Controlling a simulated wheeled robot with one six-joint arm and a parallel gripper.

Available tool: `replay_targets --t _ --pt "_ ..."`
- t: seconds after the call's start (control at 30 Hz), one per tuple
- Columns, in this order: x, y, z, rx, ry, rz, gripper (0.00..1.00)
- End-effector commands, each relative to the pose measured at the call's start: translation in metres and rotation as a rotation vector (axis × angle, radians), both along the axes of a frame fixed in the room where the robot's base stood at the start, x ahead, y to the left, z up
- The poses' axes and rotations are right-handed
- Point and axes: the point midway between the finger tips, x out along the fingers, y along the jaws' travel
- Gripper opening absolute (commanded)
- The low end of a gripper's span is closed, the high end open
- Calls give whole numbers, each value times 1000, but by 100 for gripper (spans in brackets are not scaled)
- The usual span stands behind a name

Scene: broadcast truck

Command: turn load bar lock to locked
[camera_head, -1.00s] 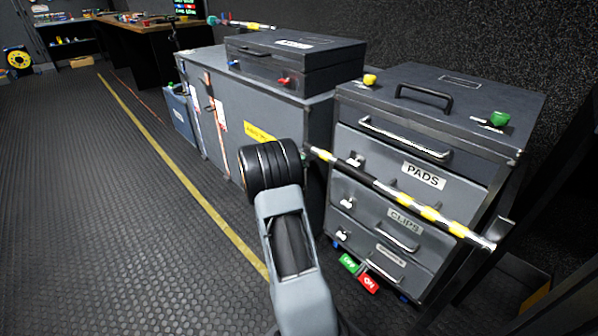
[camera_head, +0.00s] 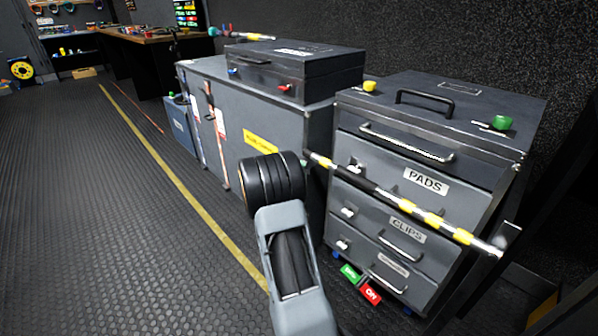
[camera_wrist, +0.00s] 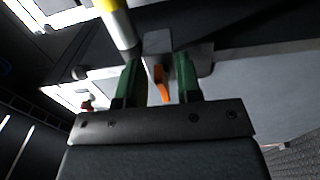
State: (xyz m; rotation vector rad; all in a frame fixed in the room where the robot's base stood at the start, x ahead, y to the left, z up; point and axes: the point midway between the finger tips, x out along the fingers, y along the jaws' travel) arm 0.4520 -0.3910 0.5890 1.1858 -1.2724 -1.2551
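The load bar (camera_head: 400,205), striped yellow, black and white, runs slantwise across the front of the drawer cabinet. Its near end is by a metal post at the right, its far end beside my arm. In the wrist view the bar's end (camera_wrist: 120,28) meets a grey metal bracket (camera_wrist: 158,42). A small orange lever (camera_wrist: 161,86), apparently the bar's lock, hangs below that bracket. My gripper (camera_wrist: 158,66) is open, with one green finger on each side of the lever and a visible gap on both sides. In the head view my wrist hides the lever and most of the gripper.
The drawer cabinet (camera_head: 378,150) has labelled drawers and yellow and green knobs on top. A grey cabinet (camera_head: 262,112) with a black case (camera_head: 295,66) stands left of it. The floor at the left is clear.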

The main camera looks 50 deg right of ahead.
Motion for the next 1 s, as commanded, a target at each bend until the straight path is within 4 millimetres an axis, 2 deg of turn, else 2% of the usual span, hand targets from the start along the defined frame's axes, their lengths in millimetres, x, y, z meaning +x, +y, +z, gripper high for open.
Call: replay_targets --t 0.23,0.37,0.47,0.8,1.0 --pt "0 0 0 -1 0 0 34" --pt "1 8 2 0 0 2 34" --pt "3 23 3 0 1 3 34" --pt "8 92 3 0 1 5 34" --pt "9 121 2 -1 1 3 34"
